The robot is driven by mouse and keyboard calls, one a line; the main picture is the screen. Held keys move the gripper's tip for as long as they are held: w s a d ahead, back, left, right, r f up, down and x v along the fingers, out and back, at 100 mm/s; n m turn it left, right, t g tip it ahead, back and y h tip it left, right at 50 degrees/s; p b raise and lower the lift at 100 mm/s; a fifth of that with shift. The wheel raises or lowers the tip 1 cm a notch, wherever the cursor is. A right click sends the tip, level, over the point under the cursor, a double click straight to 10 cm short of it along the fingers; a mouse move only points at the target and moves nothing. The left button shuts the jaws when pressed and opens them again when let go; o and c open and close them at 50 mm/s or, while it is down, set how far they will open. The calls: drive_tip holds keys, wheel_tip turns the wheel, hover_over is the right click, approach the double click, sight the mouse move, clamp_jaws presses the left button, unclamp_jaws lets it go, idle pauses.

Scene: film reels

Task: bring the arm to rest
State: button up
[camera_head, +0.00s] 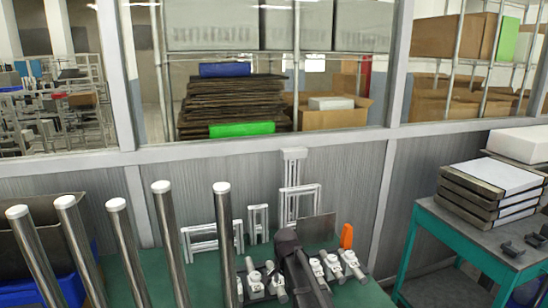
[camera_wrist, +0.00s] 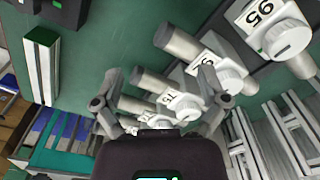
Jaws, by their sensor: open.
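My gripper (camera_wrist: 158,85) is open in the wrist view, its two grey fingers spread apart. Small grey-and-white cylindrical devices with number labels lie beyond and between the fingers. One middle device (camera_wrist: 165,103) shows between the fingers, and I cannot tell whether a finger touches it. A larger device labelled 95 (camera_wrist: 268,30) is at the upper right. In the head view, a dark part of my arm reaches down over the green bench (camera_head: 205,275) among these devices (camera_head: 328,266); the fingertips cannot be made out there. No film reel can be made out.
Several upright metal poles (camera_head: 225,240) with white caps stand at the front left. Aluminium frames (camera_head: 300,205) and an orange object (camera_head: 346,236) are at the bench back, before a windowed wall. A teal table (camera_head: 455,232) with stacked cases (camera_head: 490,188) stands right.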

drive_tip(key=s+d+r+n+p, duration=0.1)
drive_tip(key=s+d+n, duration=0.3)
drive_tip(key=s, duration=0.5)
drive_tip(key=s+d+r+n+p, duration=0.1)
drive_tip(key=s+d+r+n, duration=0.1)
drive_tip(key=s+d, duration=0.7)
drive_tip(key=shift+s+n+p, duration=0.15)
drive_tip(key=shift+n+p, duration=0.25)
drive_tip(key=shift+n, duration=0.5)
drive_tip(key=shift+a+r, duration=0.1)
